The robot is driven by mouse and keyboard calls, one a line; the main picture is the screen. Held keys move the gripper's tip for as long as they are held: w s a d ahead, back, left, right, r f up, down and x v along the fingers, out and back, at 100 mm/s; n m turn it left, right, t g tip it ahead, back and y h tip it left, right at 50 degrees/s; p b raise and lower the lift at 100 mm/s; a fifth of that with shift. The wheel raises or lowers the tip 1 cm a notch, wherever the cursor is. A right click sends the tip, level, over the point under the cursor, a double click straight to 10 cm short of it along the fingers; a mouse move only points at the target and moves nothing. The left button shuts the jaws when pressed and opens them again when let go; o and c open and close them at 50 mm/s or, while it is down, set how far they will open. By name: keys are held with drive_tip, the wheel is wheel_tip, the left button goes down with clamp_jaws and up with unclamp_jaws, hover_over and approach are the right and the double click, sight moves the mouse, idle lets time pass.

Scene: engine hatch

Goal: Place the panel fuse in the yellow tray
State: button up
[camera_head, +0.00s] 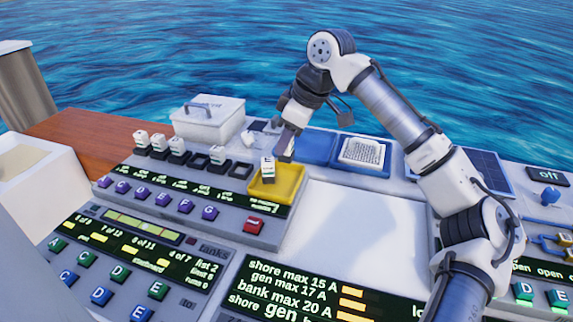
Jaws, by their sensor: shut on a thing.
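The panel fuse (267,169), a small block with a white marked top and a darker lower part, is at my gripper (281,157). My gripper points down and is shut on the fuse. The fuse stands roughly upright over the left part of the yellow tray (290,191). I cannot tell whether its base touches the tray floor or hangs just above it. The fingertips are small and partly hidden by the fuse.
Several similar fuses (159,144) and dark sockets (240,171) line the panel left of the tray. A white lidded box (209,121) stands behind them. A blue tray (318,148) lies behind right. A white flat surface (350,232) is clear at right.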

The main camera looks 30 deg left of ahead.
drive_tip(key=shift+f, duration=3.5)
drive_tip(key=shift+f, duration=0.15)
drive_tip(key=o, duration=1)
drive_tip(key=v, duration=1.2)
drive_tip(key=shift+b, duration=0.45)
drive_tip(key=shift+d, duration=0.1)
